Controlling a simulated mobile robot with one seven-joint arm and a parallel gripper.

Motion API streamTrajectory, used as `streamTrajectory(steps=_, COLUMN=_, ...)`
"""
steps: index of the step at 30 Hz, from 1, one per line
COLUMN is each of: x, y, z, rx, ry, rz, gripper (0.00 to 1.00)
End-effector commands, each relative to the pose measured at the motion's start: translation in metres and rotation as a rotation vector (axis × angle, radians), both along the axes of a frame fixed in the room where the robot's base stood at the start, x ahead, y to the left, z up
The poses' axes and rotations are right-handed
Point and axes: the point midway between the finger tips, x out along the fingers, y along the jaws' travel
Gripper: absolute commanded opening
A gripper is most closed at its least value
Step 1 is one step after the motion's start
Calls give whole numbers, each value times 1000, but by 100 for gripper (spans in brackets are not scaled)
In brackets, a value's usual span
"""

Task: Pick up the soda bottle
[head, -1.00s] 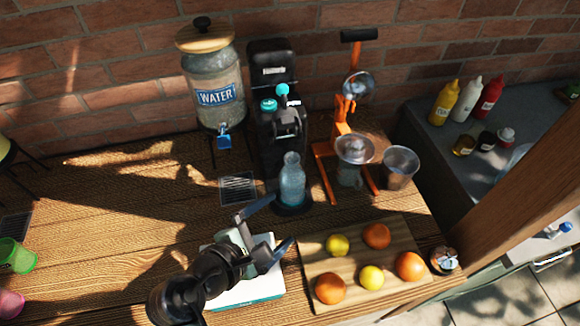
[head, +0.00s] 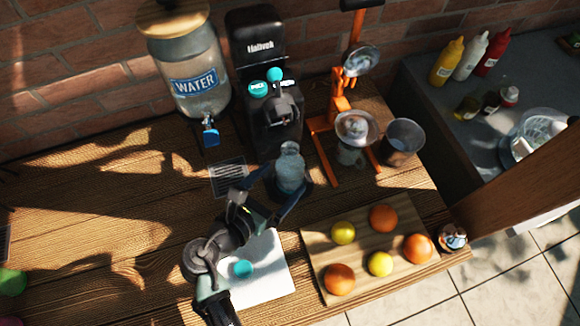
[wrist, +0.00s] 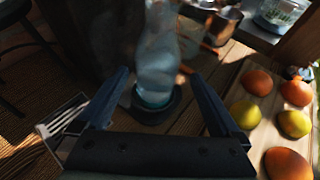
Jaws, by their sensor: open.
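The soda bottle (head: 290,168) is clear and bluish and stands upright on the round dark base of the black soda machine (head: 262,85). My gripper (head: 270,188) is open, with its fingers pointing at the bottle from the front. In the wrist view the bottle (wrist: 157,60) stands straight ahead, just beyond and between the two spread fingertips of my gripper (wrist: 160,78). Nothing is held. The top of the bottle is cut off at the edge of the wrist view.
A water dispenser (head: 190,65) stands left of the machine. An orange juicer (head: 340,110) and a metal cup (head: 403,138) stand to the right. A cutting board (head: 325,288) with several fruits lies at front right.

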Motion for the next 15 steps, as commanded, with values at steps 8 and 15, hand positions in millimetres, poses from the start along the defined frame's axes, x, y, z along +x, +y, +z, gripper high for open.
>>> streamTrajectory(steps=8, x=24, y=-12, z=-8, rx=0, ry=0, rz=-3, gripper=100)
streamTrajectory(steps=15, x=42, y=-25, z=-20, rx=-1, ry=0, rz=-2, gripper=100)
